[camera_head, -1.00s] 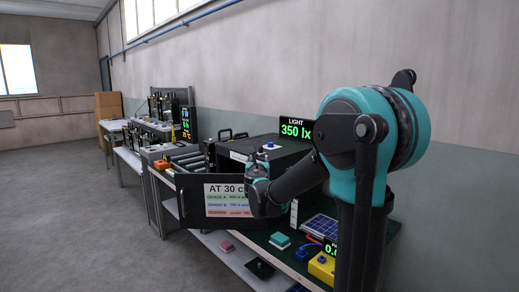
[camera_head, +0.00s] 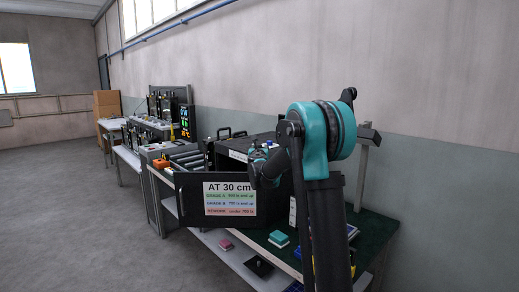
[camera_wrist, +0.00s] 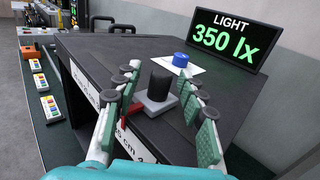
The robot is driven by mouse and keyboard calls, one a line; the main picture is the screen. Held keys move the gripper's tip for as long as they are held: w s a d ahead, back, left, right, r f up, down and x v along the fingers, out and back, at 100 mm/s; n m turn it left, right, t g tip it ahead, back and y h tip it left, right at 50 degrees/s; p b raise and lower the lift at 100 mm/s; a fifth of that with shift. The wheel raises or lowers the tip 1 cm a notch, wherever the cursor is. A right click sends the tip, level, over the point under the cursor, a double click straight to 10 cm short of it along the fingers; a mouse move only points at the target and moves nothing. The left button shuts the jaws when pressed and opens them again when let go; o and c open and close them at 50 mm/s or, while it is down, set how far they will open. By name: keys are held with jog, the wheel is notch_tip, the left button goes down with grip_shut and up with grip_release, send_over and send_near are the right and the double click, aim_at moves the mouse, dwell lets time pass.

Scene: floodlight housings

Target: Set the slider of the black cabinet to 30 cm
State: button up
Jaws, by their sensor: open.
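The black cabinet (camera_wrist: 115,48) fills the middle of the wrist view; it also shows behind my arm in the head view (camera_head: 233,145). Its slider (camera_wrist: 158,87) has an upright black knob on a grey block with a red pointer at its left. A white scale strip (camera_wrist: 83,84) with cm marks runs along the front edge; my gripper covers part of it, and I cannot read the setting. My gripper (camera_wrist: 163,78) is open, its green-padded fingers on either side of the knob in the picture, with gaps visible. I cannot tell how far down they reach.
A display (camera_wrist: 226,40) reads LIGHT 350 lx behind the cabinet. A blue button (camera_wrist: 181,60) sits on a white card on top. A sign (camera_head: 229,198) headed AT 30 cm hangs in front. Small coloured items lie on the bench at left in the wrist view.

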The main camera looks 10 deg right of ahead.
jog(key=shift+w, duration=0.25)
jog(key=shift+c, duration=0.6)
grip_shut()
